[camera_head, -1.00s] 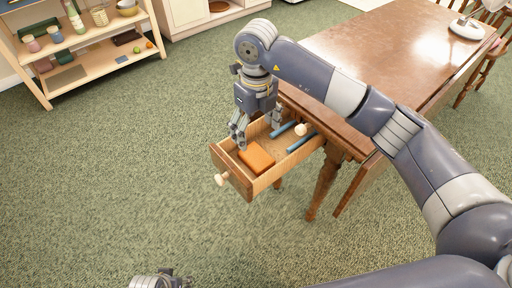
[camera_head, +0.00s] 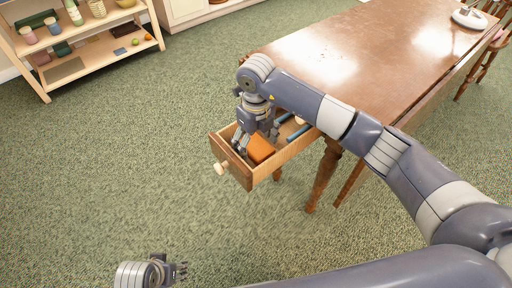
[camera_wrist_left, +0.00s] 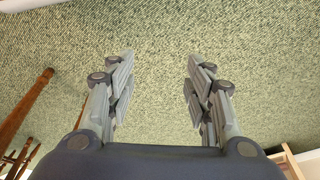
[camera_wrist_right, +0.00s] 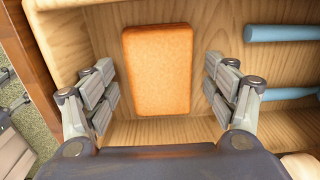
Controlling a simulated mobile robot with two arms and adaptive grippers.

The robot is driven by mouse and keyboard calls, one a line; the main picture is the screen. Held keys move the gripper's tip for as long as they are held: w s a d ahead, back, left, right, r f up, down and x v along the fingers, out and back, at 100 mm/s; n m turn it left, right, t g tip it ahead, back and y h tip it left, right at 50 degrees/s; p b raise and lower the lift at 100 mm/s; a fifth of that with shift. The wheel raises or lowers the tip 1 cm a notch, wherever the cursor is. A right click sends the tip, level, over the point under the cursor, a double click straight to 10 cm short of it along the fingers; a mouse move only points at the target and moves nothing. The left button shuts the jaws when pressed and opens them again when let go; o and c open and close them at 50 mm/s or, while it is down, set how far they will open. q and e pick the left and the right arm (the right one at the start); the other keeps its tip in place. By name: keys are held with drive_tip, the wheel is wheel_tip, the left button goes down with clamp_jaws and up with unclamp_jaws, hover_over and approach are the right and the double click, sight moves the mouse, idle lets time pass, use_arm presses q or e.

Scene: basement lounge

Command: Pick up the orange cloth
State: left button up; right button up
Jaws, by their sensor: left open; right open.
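The orange cloth (camera_head: 260,149) is a folded, block-shaped piece lying in the open wooden drawer (camera_head: 234,171). In the right wrist view the cloth (camera_wrist_right: 158,70) lies flat on the drawer floor against a wall. My right gripper (camera_head: 257,150) points down into the drawer above the cloth. Its open fingers (camera_wrist_right: 157,88) stand on either side of the cloth's near part, with gaps at both sides. My left gripper (camera_head: 183,271) is open and empty over the carpet at the bottom left. The left wrist view shows its spread fingers (camera_wrist_left: 160,68) with only carpet between them.
Blue rods (camera_head: 299,132) lie in the drawer beside the cloth and also show in the right wrist view (camera_wrist_right: 285,33). The wooden table (camera_head: 340,55) stands behind the drawer. A shelf (camera_head: 85,60) with several items is at the upper left. The carpet between is clear.

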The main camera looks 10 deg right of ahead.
sight(256, 145)
drive_tip(key=c, duration=1.1)
drive_tip(key=shift+c, duration=0.2)
drive_tip(key=shift+r, duration=0.25)
wheel_tip(256, 145, up, 10)
drive_tip(key=p, duration=0.1)
drive_tip(key=shift+f, duration=0.15)
drive_tip(key=o, duration=0.5)
drive_tip(key=shift+c, duration=0.2)
use_arm(q)
drive_tip(key=f, duration=0.4)
drive_tip(key=shift+s+f, duration=0.2)
drive_tip(key=shift+s, duration=0.05)
use_arm(e)
drive_tip(key=c, duration=0.4)
